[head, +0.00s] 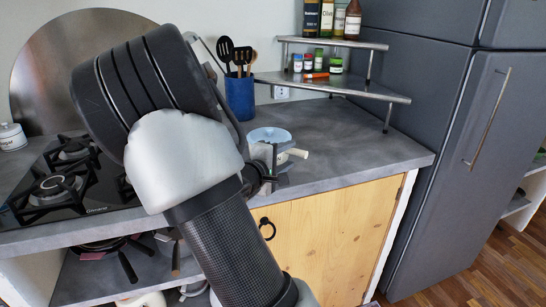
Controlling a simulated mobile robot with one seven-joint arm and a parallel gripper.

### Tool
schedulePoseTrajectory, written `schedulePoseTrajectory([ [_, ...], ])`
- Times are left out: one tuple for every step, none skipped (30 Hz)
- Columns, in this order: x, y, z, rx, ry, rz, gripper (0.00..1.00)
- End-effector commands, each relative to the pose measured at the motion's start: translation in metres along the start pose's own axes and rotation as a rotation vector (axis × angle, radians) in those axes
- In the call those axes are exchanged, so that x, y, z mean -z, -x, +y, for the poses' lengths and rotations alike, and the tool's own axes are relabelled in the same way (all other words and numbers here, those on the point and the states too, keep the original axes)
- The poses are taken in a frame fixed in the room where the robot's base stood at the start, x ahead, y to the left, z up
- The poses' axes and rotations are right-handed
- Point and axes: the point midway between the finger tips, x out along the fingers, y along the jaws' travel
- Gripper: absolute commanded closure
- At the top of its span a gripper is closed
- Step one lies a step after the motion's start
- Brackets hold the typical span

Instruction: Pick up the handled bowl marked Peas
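A bowl with a light blue inside (270,134) stands on the grey counter (365,135), right of the stove. A pale stub that looks like its handle (297,153) points to the right. No Peas label can be read from here. My gripper (273,155) is at the near side of the bowl, overlapping it in the picture.
A blue utensil crock (240,98) stands behind the bowl. A two-tier metal shelf (350,91) with jars and bottles is at the back right. A gas stove (75,190) is on the left, a dark fridge (440,130) on the right. The counter right of the bowl is clear.

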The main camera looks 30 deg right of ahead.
Motion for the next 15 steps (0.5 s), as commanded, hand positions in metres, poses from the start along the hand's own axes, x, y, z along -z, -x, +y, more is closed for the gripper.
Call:
schedulePoseTrajectory([
  [-0.0007,-0.0084,-0.0034,-0.001,-0.001,-0.003,0.61],
  [-0.0004,-0.0113,-0.0033,0.000,0.000,-0.002,0.61],
  [-0.0005,-0.0146,-0.0029,0.001,0.000,-0.001,0.61],
  [-0.0005,-0.0163,-0.0024,0.001,0.001,-0.001,0.61],
  [-0.0005,-0.0174,-0.0018,0.001,0.001,0.000,0.61],
  [-0.0003,-0.0181,-0.0012,0.001,0.001,0.000,0.61],
  [-0.0002,-0.0182,-0.0008,0.001,0.001,0.000,0.61],
  [-0.0001,-0.0182,-0.0006,0.001,0.001,0.001,0.61],
  [0.0000,-0.0179,-0.0005,0.001,0.001,0.001,0.61],
  [-0.0001,-0.0178,-0.0005,0.001,0.001,0.001,0.61],
  [0.0000,-0.0178,-0.0006,0.001,0.001,0.001,0.61],
  [-0.0001,-0.0177,-0.0006,0.001,0.001,0.001,0.62],
  [0.0000,-0.0177,-0.0007,0.001,0.001,0.001,0.67],
  [0.0000,-0.0177,-0.0007,0.001,0.001,0.001,0.72],
  [0.0000,-0.0176,-0.0008,0.001,0.001,0.001,0.79],
])
